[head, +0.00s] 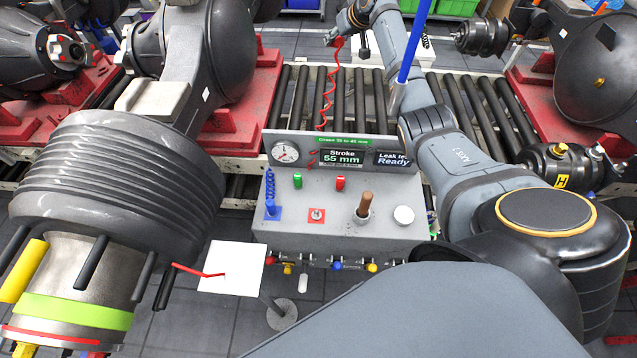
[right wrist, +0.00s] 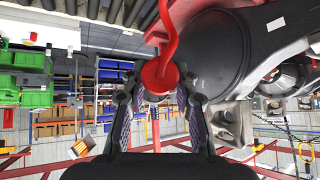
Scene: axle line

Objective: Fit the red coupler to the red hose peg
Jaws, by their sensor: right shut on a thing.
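My right gripper (head: 343,30) is at the far top of the head view, beyond the roller conveyor. It is shut on the red coupler (head: 336,43). In the right wrist view the coupler (right wrist: 157,80) sits between both fingertips, with a red hose curving up from it. The coiled red hose (head: 326,100) runs from the coupler down to the grey control box. A small peg on a red square (head: 317,215), seemingly the red hose peg, stands bare on the box top, far from the gripper. My left gripper is not in view.
The control box (head: 385,238) also carries a blue coupler (head: 271,208) on a blue square, a brown-handled lever (head: 365,205) and a display reading "Stroke 55 mm" and "Ready". A large axle part (head: 115,190) stands at left. A white plate (head: 231,267) stands in front.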

